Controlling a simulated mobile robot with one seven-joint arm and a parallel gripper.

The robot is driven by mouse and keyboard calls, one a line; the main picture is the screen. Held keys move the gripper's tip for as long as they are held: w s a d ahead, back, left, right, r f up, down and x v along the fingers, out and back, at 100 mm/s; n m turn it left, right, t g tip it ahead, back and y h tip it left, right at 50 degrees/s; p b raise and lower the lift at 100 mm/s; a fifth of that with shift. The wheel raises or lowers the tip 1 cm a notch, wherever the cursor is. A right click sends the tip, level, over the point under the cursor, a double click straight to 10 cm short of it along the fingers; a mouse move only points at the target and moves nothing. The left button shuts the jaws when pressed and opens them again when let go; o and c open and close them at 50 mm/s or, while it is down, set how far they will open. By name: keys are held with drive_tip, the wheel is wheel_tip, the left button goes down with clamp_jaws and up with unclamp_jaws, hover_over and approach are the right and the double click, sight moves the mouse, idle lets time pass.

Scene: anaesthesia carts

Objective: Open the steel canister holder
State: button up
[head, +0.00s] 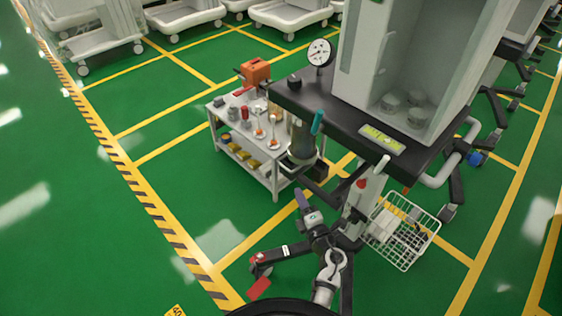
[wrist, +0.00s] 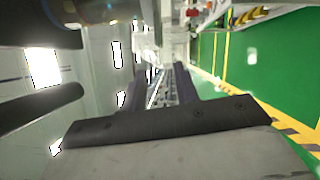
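The steel canister holder (head: 301,143) hangs under the left front part of the cart's black shelf (head: 350,112) in the head view. It looks like a grey cylinder with a rounded base. A teal lever (head: 317,123) stands at the shelf edge beside it. My gripper (head: 303,200) is below the holder in the head view, apart from it and pointing up the picture. In the wrist view my gripper (wrist: 158,92) shows two dark purple fingers with a gap between them and nothing held. The holder's latch or lid is too small to make out.
A white side table (head: 225,151) with tools and an orange box (head: 255,71) stands behind the holder. A wire basket (head: 403,232) hangs at the cart's lower right. A gauge (head: 319,52) stands on the shelf. Green floor is free at left.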

sight(284, 167)
drive_tip(key=b+x, duration=0.3)
drive_tip(key=x, duration=1)
drive_tip(key=shift+w, duration=0.15)
drive_tip(key=shift+c, duration=0.4)
clamp_jaws()
